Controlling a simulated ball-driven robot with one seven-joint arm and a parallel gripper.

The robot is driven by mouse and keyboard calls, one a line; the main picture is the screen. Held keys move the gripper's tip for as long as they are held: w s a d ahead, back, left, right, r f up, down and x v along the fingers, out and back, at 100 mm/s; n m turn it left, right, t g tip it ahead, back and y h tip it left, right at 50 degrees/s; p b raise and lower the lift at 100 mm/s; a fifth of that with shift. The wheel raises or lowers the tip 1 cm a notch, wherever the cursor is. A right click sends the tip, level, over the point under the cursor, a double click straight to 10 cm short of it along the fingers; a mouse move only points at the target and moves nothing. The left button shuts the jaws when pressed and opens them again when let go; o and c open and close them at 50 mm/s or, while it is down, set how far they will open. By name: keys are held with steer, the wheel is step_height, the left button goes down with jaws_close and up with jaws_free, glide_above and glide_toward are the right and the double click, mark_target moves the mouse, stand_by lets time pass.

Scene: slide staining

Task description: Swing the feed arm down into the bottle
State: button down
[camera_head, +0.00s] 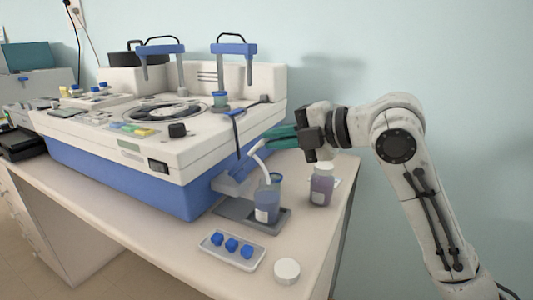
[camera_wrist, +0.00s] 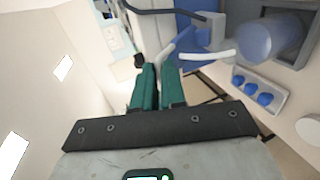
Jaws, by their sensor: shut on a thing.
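The feed arm (camera_head: 258,158) is a pale curved tube at the right end of the blue and white stainer. My gripper (camera_head: 267,137), with green fingers, is shut on the feed arm's upper end. In the wrist view the fingers (camera_wrist: 159,70) close around a grey part of it, and the white tube (camera_wrist: 208,55) runs right toward the bottle. The bottle (camera_head: 267,208), translucent with bluish-purple liquid, stands upright below on a grey tray; it also shows in the wrist view (camera_wrist: 268,40). The tube's tip is at the bottle's mouth; I cannot tell whether it is inside.
A capped purple bottle (camera_head: 321,187) stands right of the tray (camera_head: 236,213). A white dish (camera_head: 232,251) with blue caps and a round white lid (camera_head: 287,270) lie in front. The stainer (camera_head: 130,178) fills the left. The table's right edge is near.

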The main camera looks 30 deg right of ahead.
steer(key=shift+s+d+f+t+y+b, duration=0.75)
steer(key=shift+f+b, duration=1.05)
steer(key=shift+b, duration=2)
steer(key=shift+s+d+f+t+y+b, duration=0.2)
steer(key=shift+s+f+t+y+b, duration=0.85)
steer(key=shift+b, duration=2.8)
steer(key=shift+s+d+f+t+y+b, duration=0.2)
steer(key=shift+d+f+t+b, duration=0.55)
steer(key=shift+f+b, duration=2.4)
steer(key=shift+a+r+b, duration=0.35)
steer(key=shift+r+b, duration=0.15)
steer(key=shift+b, duration=0.2)
steer(key=c, duration=1.4)
jaws_free()
steer(key=shift+w, duration=0.1)
steer(key=shift+o, duration=0.8)
steer(key=shift+r+t, duration=0.1)
steer(key=shift+t, duration=0.15)
steer(key=shift+r, duration=0.15)
steer(key=shift+d, duration=0.1)
